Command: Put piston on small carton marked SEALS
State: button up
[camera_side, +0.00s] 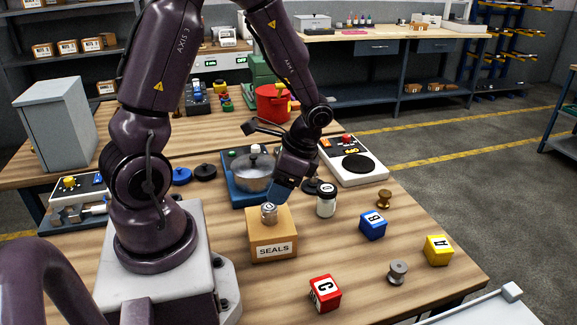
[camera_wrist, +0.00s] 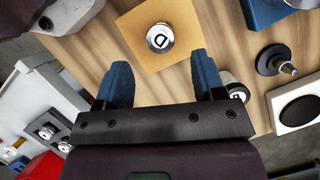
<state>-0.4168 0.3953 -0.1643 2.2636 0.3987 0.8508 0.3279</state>
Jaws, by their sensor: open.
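The small carton marked SEALS (camera_side: 272,247) stands on the wooden table, and its tan top also shows in the wrist view (camera_wrist: 135,28). A short silver metal cylinder, which looks like the piston (camera_side: 269,212), stands upright on the carton top. My gripper (camera_side: 280,191) is just above and behind the carton in the side view. In the wrist view my gripper (camera_wrist: 160,60) has its blue fingers spread wide, with nothing between them. The piston lies beyond the fingertips, apparently untouched.
A steel pot (camera_side: 252,173) sits on a blue unit behind. Blue (camera_side: 373,226), red (camera_side: 325,293) and yellow (camera_side: 438,250) lettered blocks and two spools lie to the right.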

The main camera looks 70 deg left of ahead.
jog(key=s+d+r+n+t, duration=0.1)
jog(key=d+r+t, duration=0.2)
jog(key=r, duration=0.3)
jog(key=s+d+r+n+t+h, duration=0.1)
jog(key=d+r+n+t, duration=0.1)
jog(key=r, duration=0.5)
jog(key=s+d+r+n+t, duration=0.1)
jog(key=d+r+t, duration=0.3)
jog(key=r, duration=0.3)
jog(key=shift+s+d+r+t+h, duration=0.2)
jog(key=shift+s+d+t+h, duration=0.2)
jog(key=shift+d, duration=0.4)
